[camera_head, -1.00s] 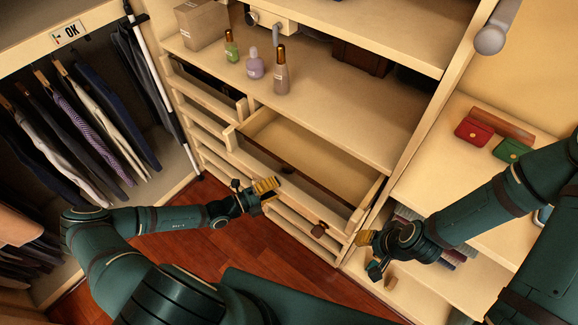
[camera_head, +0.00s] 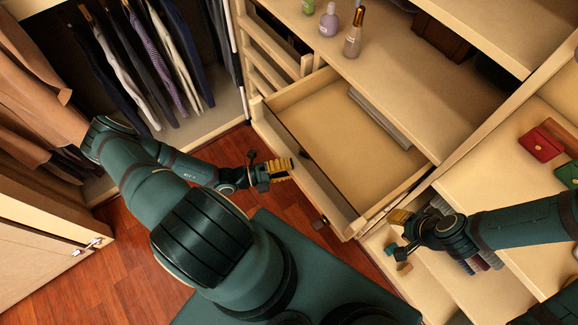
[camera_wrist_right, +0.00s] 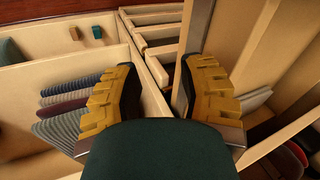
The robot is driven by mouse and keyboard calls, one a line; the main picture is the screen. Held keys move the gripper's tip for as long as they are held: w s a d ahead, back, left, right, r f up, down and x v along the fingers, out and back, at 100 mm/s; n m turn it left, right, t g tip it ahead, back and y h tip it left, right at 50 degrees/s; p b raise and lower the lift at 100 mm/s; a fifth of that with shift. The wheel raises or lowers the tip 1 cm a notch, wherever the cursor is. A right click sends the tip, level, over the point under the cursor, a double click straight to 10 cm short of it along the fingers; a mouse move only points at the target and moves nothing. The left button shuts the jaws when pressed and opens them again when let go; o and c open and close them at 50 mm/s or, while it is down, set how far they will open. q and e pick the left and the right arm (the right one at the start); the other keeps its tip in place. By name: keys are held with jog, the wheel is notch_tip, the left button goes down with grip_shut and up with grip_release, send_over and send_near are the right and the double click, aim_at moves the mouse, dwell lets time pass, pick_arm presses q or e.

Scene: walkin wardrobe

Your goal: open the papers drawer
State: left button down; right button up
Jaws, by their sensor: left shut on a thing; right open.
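The papers drawer (camera_head: 315,190) is pulled out in the head view. A grey stack of papers (camera_head: 378,118) lies inside it towards the back right. My left gripper (camera_head: 288,166) is at the outer face of the drawer front, shut on the drawer handle, which its fingers largely hide. My right gripper (camera_head: 398,217) is open beside the right end of the drawer, near the cabinet upright. In the right wrist view, the open fingers of my right gripper (camera_wrist_right: 160,85) stand apart with pale wooden panel edges beyond them, and nothing is held.
Bottles (camera_head: 353,35) stand on the shelf above the drawer. A dark brown knob (camera_head: 320,223) shows near the drawer's lower right. Folded clothes (camera_wrist_right: 70,115) lie in the right compartment. Hanging trousers (camera_head: 150,65) are at the left. Red wooden floor (camera_head: 135,235) is clear.

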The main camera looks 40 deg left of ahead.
pick_arm(q)
jog(key=shift+c, duration=2.4)
grip_release()
jog(key=v, duration=1.2)
